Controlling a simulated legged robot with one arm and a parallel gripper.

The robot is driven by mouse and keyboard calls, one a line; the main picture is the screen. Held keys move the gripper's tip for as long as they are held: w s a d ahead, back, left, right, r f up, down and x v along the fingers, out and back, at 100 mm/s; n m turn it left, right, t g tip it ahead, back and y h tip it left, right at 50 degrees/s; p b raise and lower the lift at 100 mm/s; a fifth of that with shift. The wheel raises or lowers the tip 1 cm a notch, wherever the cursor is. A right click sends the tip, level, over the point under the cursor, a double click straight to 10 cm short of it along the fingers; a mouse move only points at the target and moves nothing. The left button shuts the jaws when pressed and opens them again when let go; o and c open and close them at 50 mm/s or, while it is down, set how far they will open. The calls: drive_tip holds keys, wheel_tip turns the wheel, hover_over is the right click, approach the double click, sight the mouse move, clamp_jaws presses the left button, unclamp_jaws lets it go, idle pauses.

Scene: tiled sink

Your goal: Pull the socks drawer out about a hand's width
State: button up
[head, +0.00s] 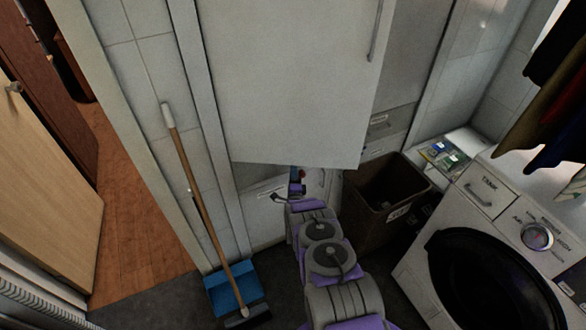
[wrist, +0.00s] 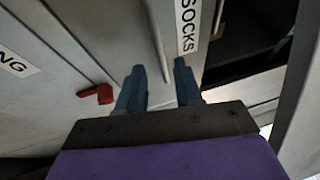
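In the wrist view a pale drawer front with a white SOCKS label (wrist: 188,28) is at the top centre. A long thin bar or handle (wrist: 158,42) runs beside the label. My gripper (wrist: 159,76) has its two blue fingers apart, and the bar's lower end shows between them. I cannot tell whether the fingers touch it. In the head view my arm reaches under a large pale cabinet door (head: 290,75); my gripper there is small and mostly hidden. A pale drawer front (head: 262,193) shows below the door, with its label unreadable.
A red lever-like piece (wrist: 97,94) and another label ending in NG (wrist: 12,62) are left of my fingers. A dark bin (head: 362,222) and a white washing machine (head: 480,265) stand right of my arm. A broom (head: 190,175) and blue dustpan (head: 235,290) are left.

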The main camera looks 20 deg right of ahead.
drive_tip(key=shift+b+x, duration=0.4)
drive_tip(key=shift+x, duration=1.55)
drive_tip(key=c, duration=0.6)
clamp_jaws()
drive_tip(key=shift+s+f, duration=0.1)
drive_tip(key=shift+f, duration=0.05)
